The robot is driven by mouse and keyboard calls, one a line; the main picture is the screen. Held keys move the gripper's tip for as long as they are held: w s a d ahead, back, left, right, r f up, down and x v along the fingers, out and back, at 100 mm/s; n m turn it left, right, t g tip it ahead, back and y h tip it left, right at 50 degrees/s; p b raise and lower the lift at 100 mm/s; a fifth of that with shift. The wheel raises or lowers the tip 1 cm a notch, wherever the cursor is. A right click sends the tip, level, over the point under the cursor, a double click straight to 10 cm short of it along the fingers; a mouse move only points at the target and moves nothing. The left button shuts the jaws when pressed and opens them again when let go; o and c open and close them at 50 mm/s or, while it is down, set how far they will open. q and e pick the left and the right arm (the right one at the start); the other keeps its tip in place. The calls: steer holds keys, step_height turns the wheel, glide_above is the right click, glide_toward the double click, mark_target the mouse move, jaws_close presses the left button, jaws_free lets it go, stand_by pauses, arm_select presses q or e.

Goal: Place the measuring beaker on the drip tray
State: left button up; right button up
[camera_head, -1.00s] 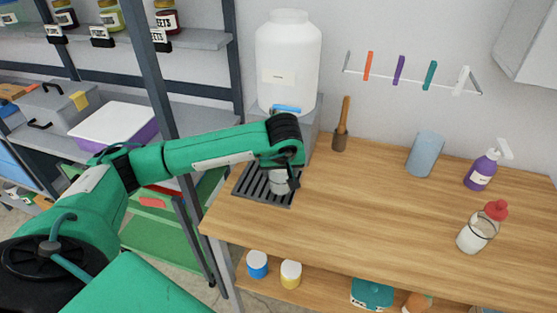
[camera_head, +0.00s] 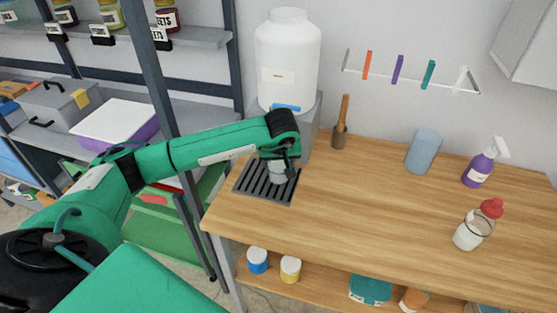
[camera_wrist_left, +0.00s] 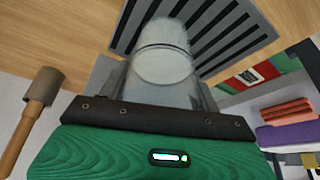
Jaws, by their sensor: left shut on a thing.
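The measuring beaker (camera_head: 277,172) is a small clear, greyish vessel over the slatted dark drip tray (camera_head: 252,188) at the left end of the wooden counter. My left gripper (camera_head: 279,166) is shut on the beaker from above and behind. In the left wrist view the beaker (camera_wrist_left: 163,65) fills the middle, between the fingers, with the tray's slats (camera_wrist_left: 232,32) behind it. I cannot tell whether the beaker's base touches the tray. My right gripper does not show.
A large white dispenser (camera_head: 287,60) stands on a grey stand behind the tray. A wooden-handled tool (camera_head: 341,125), a blue cylinder (camera_head: 423,152), a purple spray bottle (camera_head: 481,167) and a red-capped bottle (camera_head: 473,230) stand to the right. The counter's middle is clear.

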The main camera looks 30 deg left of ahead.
arm_select(q)
steer(key=shift+f, duration=0.1)
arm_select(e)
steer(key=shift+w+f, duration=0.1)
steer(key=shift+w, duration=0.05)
arm_select(q)
steer(key=o, duration=1)
steer(key=shift+o, duration=0.3)
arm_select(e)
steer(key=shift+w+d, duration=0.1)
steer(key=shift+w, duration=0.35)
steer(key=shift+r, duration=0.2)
